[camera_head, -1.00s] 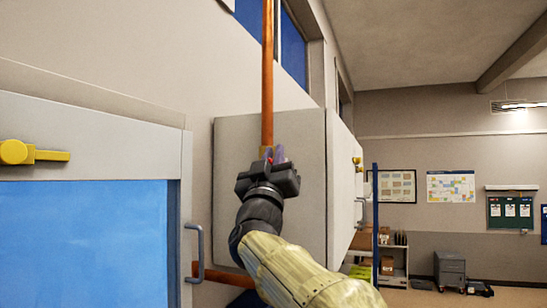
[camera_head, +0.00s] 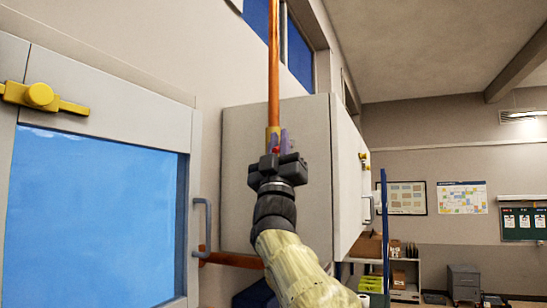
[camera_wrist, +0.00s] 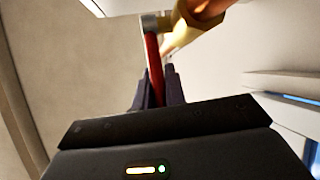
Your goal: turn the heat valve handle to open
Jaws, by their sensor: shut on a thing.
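The heat valve handle is a slim red lever (camera_wrist: 153,62) in the wrist view, running from a grey hub down between my fingers. The brass valve body (camera_wrist: 192,18) is at the top of that view, beside the hub. In the head view the valve (camera_head: 272,132) is a small brass piece at the lower end of a vertical copper pipe (camera_head: 273,60). My gripper (camera_head: 278,140) is raised in front of it, shut on the red handle. Only a speck of red shows in the head view; my fingers and wrist hide the rest.
A pale wall cabinet (camera_head: 235,175) stands close behind my gripper. At left is a pale-framed blue panel (camera_head: 95,215) with a yellow latch (camera_head: 40,96) and a grey pull handle (camera_head: 202,225).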

